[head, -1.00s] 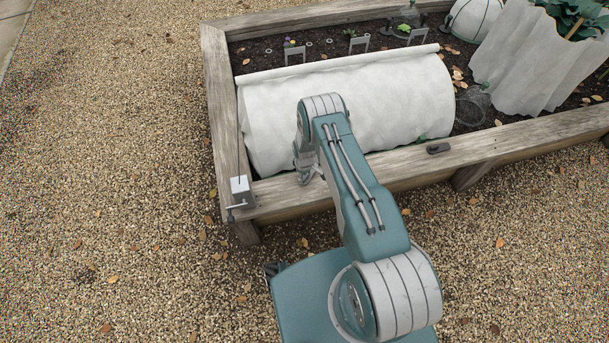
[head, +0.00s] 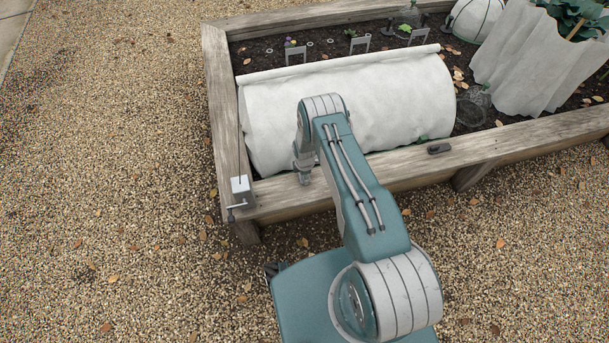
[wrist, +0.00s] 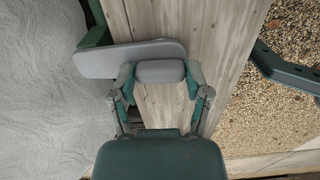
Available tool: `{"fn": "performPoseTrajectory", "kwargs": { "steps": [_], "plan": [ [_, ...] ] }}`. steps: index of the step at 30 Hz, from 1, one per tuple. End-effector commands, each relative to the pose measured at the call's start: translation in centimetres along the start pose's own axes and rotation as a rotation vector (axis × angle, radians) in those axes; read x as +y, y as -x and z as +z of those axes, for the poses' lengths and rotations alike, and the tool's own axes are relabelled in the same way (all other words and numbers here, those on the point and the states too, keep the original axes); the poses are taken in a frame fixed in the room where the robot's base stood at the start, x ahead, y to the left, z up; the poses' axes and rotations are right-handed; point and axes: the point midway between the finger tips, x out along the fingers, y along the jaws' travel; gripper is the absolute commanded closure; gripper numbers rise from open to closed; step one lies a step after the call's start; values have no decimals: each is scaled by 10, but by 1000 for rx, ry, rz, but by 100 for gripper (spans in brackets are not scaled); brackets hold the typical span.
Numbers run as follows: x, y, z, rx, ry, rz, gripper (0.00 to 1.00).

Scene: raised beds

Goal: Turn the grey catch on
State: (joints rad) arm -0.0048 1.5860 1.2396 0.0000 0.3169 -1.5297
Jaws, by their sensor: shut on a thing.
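The grey catch (wrist: 110,60) shows in the wrist view as a flat, rounded grey bar lying across the wooden rail, its left end towards the white cover. A small grey block (wrist: 160,71), which looks like its grip, sits between my fingertips. My gripper (wrist: 158,80) is shut on this block, one finger at each side. In the head view my gripper (head: 304,175) is low at the bed's front rail, and the catch is not clear there behind it.
The front rail (wrist: 188,110) runs under my gripper. A white fabric tunnel (head: 400,100) lies just behind it. A grey clamp (head: 241,185) sits on the corner at the left, and a small dark fitting (head: 438,148) on the rail at the right. Gravel is open in front.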

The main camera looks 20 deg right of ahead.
Motion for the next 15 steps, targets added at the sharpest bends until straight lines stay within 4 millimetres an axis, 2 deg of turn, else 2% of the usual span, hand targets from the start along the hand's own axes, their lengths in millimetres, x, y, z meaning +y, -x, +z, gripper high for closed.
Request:
{"fn": "performPoseTrajectory", "kwargs": {
  "steps": [15],
  "plan": [
    [0, -1, 1, 0, 54, 1, 98]
  ]
}}
